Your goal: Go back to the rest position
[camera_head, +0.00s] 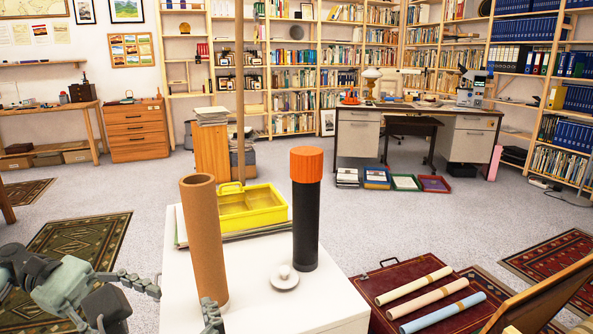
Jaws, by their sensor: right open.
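A brown cardboard tube (204,240) stands upright, leaning slightly, on a white table (258,300). A black tube with an orange cap (306,210) stands upright to its right. A small white round lid with a knob (284,277) lies between them. My grey right gripper (184,298) is at the lower left, its fingers spread apart. One finger is left of the brown tube and the other shows in front of its lower end. No object is seen clamped in it; contact with the tube cannot be told. My left gripper is not identifiable.
A yellow crate (268,207) stands on papers at the table's back. A dark red case (378,284) with several rolled prints (413,286) lies to the right. A wooden edge (545,292) is at the lower right. Open grey carpet (430,225) lies beyond.

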